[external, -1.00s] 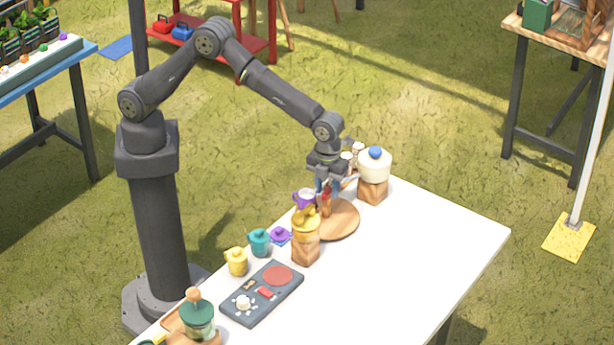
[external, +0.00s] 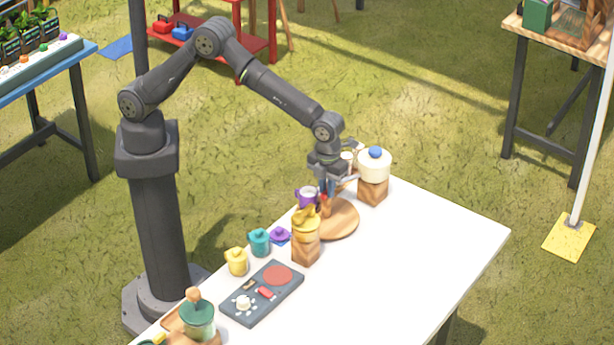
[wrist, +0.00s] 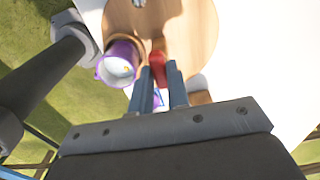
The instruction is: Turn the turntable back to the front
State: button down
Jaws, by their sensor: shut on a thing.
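The turntable (external: 341,220) is a round wooden disc on the white table, partly hidden by the yellow-topped wooden block. In the wrist view the disc (wrist: 190,35) fills the upper middle. My gripper (external: 326,192) is low over the disc, pointing down, its fingers shut on a red peg-like piece (wrist: 157,61). The red piece also shows dimly between the fingertips in the external view. A purple mug (wrist: 120,62) with a pale inside stands beside the fingers, at the disc's left edge in the wrist view; it also shows in the external view (external: 307,196).
A yellow-topped block (external: 305,250) stands in front of the disc. A cream pot with a blue knob (external: 374,166) stands on a block behind right. Small teal (external: 259,241) and yellow (external: 236,262) pots and a dark control board (external: 262,293) lie left. The table's right is clear.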

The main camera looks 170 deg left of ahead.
jog(key=c, duration=1.4)
grip_release()
notch_tip(320, 180, up, 18)
jog(key=shift+f, duration=0.25)
notch_tip(320, 180, down, 18)
jog(key=shift+r, duration=0.2)
jog(key=shift+r, duration=0.1)
